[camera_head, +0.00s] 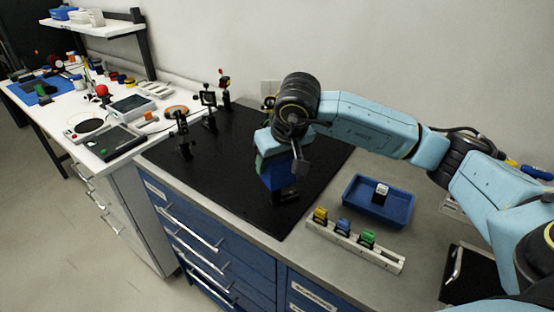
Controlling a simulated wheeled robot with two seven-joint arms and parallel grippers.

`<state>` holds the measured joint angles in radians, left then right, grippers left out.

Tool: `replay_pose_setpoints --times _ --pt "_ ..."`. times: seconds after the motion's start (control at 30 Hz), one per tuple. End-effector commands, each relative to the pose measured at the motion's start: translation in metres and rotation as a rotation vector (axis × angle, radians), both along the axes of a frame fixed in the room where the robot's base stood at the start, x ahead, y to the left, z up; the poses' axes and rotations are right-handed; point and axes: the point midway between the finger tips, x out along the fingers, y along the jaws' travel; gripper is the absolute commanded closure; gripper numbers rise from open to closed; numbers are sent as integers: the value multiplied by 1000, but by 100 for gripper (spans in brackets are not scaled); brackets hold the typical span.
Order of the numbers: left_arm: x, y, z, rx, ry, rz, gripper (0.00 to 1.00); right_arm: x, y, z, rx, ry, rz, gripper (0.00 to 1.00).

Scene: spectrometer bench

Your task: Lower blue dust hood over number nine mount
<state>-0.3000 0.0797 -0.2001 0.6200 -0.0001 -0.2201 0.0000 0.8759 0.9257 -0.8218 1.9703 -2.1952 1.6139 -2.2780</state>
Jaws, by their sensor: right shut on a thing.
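My right gripper (283,159) is over the front part of the black optical board (230,185), shut on the blue dust hood (277,175). The hood hangs roughly upright, its top partly hidden by the gripper. A dark mount base (287,195) shows just below and beside the hood's lower edge. Most of that mount is hidden, and I cannot tell whether the hood surrounds it or touches it. I cannot read a number nine on any mount. My left gripper is not in view.
Other black mounts stand farther back on the board: a near-left one (184,140), a middle one (209,108) and a rear one (225,92). A blue tray (358,208) and a white rack (375,252) with coloured pieces lie right of the board.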

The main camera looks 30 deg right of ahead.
Motion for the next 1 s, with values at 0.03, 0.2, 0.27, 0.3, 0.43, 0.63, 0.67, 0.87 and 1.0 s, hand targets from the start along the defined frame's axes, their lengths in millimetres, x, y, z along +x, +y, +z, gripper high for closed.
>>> replay_pose_setpoints --times 0.03,0.2,0.27,0.3,0.43,0.63,0.67,0.87,1.0 --pt "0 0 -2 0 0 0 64 0 0 -1 0 -1 0 60" --pt "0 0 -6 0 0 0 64 0 0 -3 0 0 0 60" --pt "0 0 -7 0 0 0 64 0 0 -3 0 0 0 60" --pt "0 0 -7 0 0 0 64 0 0 -3 0 0 0 60" --pt "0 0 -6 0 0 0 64 0 0 -3 0 0 0 60" --pt "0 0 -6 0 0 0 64 0 0 -3 0 0 0 20" --pt "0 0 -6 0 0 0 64 0 0 -3 0 0 0 16" --pt "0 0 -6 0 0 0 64 0 0 -3 0 0 0 13" --pt "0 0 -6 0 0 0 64 -1 0 -1 0 -1 0 13"
